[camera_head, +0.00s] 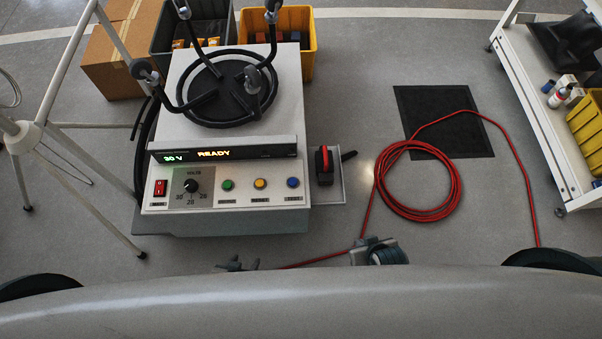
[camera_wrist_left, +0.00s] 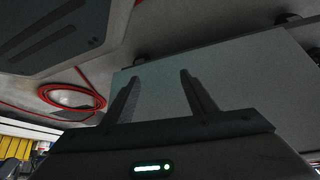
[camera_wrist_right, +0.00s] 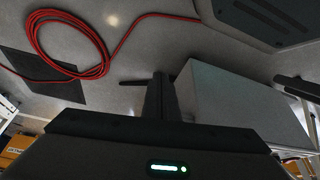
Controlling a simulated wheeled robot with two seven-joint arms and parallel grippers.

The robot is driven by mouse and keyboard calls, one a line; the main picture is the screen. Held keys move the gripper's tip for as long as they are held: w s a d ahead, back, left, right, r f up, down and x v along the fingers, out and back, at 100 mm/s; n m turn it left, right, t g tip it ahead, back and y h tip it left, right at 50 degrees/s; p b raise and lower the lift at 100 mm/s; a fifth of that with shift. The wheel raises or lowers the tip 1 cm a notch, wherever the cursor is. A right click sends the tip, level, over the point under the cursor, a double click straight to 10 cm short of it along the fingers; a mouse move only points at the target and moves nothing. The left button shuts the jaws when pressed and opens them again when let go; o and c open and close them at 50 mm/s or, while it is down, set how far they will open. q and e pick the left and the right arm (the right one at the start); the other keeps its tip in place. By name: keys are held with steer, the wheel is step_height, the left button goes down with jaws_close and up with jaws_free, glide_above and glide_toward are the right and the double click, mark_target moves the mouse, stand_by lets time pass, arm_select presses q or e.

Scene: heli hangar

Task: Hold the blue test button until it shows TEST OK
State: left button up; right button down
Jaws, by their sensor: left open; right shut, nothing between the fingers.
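The blue test button (camera_head: 293,183) is the rightmost of three round buttons on the front panel of the grey power unit (camera_head: 225,203). My left gripper (camera_head: 238,264) is below the panel's front edge, apart from the button. In the left wrist view its fingers (camera_wrist_left: 157,80) stand apart with nothing between them. My right gripper (camera_head: 364,243) is to the lower right of the button, apart from the panel. In the right wrist view its fingers (camera_wrist_right: 158,85) are together and empty.
Green (camera_head: 228,185) and yellow (camera_head: 260,184) buttons, a dial (camera_head: 191,186) and a red switch (camera_head: 160,188) share the panel. A red-handled plug (camera_head: 324,165) sits at the unit's right. A red cable coil (camera_head: 418,180) lies on the floor. A white tripod (camera_head: 28,133) stands left.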

steer(key=w+a+r+n+p, duration=0.1)
steer(key=w+a+r+n, duration=0.15)
steer(key=r, duration=1.55)
steer(key=n+t+y, duration=0.2)
steer(key=n+y, duration=0.3)
steer(key=n, duration=0.8)
glide_above(296, 184)
step_height(296, 184, down, 2)
steer(key=f, duration=0.1)
step_height(296, 184, down, 4)
steer(key=b, duration=0.4)
steer(key=shift+r+m, duration=0.15)
steer(key=shift+m, duration=0.1)
arm_select(q)
steer(key=s+a+f+g+y+b, duration=0.1)
steer(key=s+a+f+g+b, duration=0.2)
steer(key=s+a+g, duration=0.15)
arm_select(e)
step_height(296, 184, down, 2)
steer(key=shift+f, duration=0.15)
arm_select(q)
steer(key=shift+t, duration=0.45)
steer(key=shift+w+a+r+b, duration=0.1)
steer(key=shift+w+r+b, duration=0.25)
steer(key=shift+r, duration=0.75)
steer(key=shift+w+r+b, duration=0.1)
steer(key=shift+w+r, duration=0.3)
steer(key=shift+r, duration=0.65)
arm_select(e)
steer(key=shift+f, duration=1.1)
